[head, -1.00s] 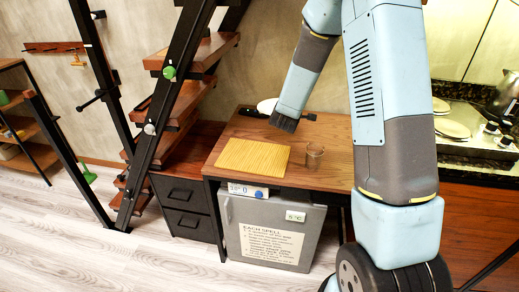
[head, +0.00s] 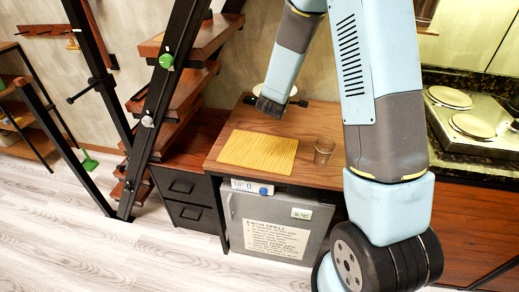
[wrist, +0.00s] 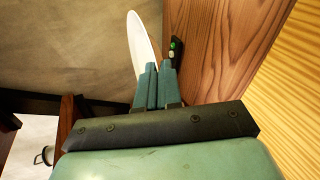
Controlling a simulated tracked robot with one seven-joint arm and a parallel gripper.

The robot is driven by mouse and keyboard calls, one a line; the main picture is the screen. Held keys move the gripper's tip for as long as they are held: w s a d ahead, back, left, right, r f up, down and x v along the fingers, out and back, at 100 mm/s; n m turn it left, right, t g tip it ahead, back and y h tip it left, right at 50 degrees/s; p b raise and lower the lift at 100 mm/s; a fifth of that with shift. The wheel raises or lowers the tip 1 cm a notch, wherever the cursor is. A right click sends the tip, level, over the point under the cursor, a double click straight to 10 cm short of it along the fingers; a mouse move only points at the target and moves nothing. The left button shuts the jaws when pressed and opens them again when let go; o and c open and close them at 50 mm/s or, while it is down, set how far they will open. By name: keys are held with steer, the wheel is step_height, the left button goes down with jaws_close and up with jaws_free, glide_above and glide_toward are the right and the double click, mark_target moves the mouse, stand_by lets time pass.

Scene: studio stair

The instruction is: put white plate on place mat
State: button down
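The white plate (head: 283,90) is at the back of the wooden desk, partly hidden behind my gripper (head: 269,106). In the wrist view the plate (wrist: 140,42) shows nearly edge-on against the wall, its near rim running to the fingertips. My gripper's two fingers (wrist: 158,82) are close together and look shut on that rim; the contact itself is partly hidden. The plate seems a little above the desk top. The yellow place mat (head: 257,151) lies flat and bare on the desk, in front of my gripper; its edge also shows at the right in the wrist view (wrist: 285,90).
A dark object with a green mark (wrist: 176,48) lies on the desk (head: 222,140) near the plate. The stair (head: 185,100) rises at the left. A stove (head: 470,125) is at the right.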

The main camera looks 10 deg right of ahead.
steer(key=s+a+f+m+g+h, duration=0.1)
steer(key=s+a+f+m+h, duration=0.15)
steer(key=s+a, duration=0.85)
steer(key=s+m+g+h, duration=0.2)
steer(key=s+m+h, duration=0.15)
steer(key=s, duration=1.35)
glide_above(240, 165)
steer(key=s, duration=0.1)
steer(key=f, duration=0.7)
steer(key=shift+s+d+f, duration=0.15)
steer(key=shift+d+f, duration=0.15)
steer(key=shift+d, duration=0.05)
steer(key=shift+w+a+f, duration=0.25)
steer(key=shift+w+f, duration=0.35)
steer(key=shift+f, duration=0.1)
step_height(240, 165, down, 3)
steer(key=shift+w+f, duration=0.1)
steer(key=c, duration=1.6)
jaws_free()
steer(key=shift+a, duration=0.1)
